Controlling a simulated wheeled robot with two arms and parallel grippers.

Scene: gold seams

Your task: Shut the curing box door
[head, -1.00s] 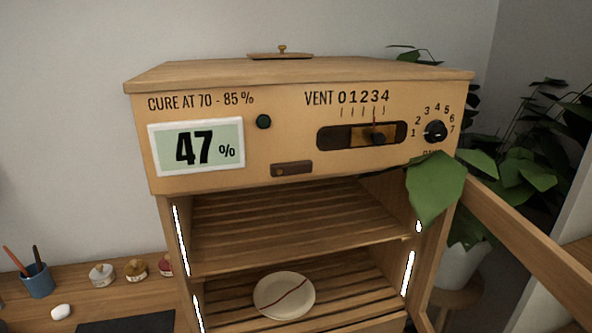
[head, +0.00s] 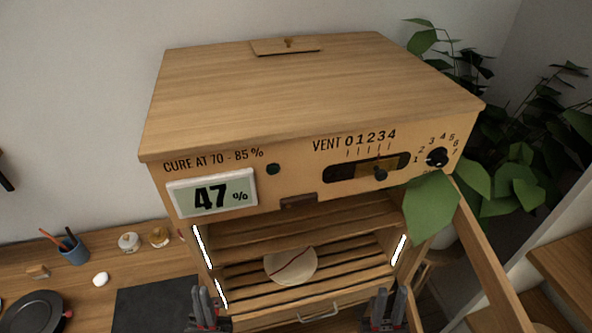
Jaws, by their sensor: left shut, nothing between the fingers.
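The curing box (head: 310,95) is a wooden cabinet in the middle of the head view. Its door (head: 490,262) is a wooden frame standing wide open, swung out toward me on the right side; its lower part is cut off by the frame. Inside, a pale plate with a dark seam (head: 290,266) rests on a slatted shelf. My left gripper (head: 205,300) is shut and empty at the bottom, in front of the box's lower left. My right gripper (head: 387,302) looks open and empty at the lower right of the opening, left of the door and apart from it.
Plant leaves (head: 430,207) hang over the box's right front corner near the door's hinge side. A drawer handle (head: 318,313) shows below the shelf. Left on the worktop are a blue cup (head: 73,250), small jars and a dark mat (head: 150,304). Wooden steps (head: 565,265) are at right.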

